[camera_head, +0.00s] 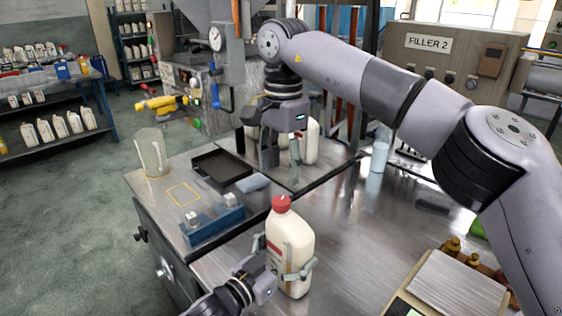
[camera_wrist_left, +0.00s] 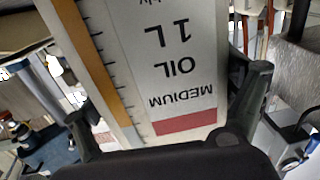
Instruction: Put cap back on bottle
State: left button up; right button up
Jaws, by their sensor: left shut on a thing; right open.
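The white oil bottle (camera_head: 291,238) stands upright on the metal table near the front. A red cap (camera_head: 281,203) sits on its top; I cannot tell how tightly it is seated. My left gripper (camera_head: 285,272) is shut around the bottle's lower body. In the left wrist view the bottle (camera_wrist_left: 165,60) fills the space between the fingers, its "MEDIUM OIL 1L" label upside down. My right gripper (camera_head: 281,160) is open, pointing down, beyond the capped bottle and apart from it. Its fingers partly hide white bottles behind.
More white bottles (camera_head: 311,142) stand behind the right gripper. A dark tray (camera_head: 221,167), a blue fixture (camera_head: 212,224) and a clear beaker (camera_head: 150,153) are at left. A light blue bottle (camera_head: 379,157) stands to the right.

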aim_at(281, 200)
jog(key=n, duration=0.4)
jog(key=shift+r, duration=0.1)
jog(key=n, duration=0.3)
jog(key=shift+n, duration=0.4)
jog(key=n, duration=0.6)
jog(key=shift+s+r, duration=0.1)
jog(key=shift+r, duration=0.1)
jog(key=shift+f, duration=4.05)
jog(key=shift+c, duration=0.4)
grip_shut()
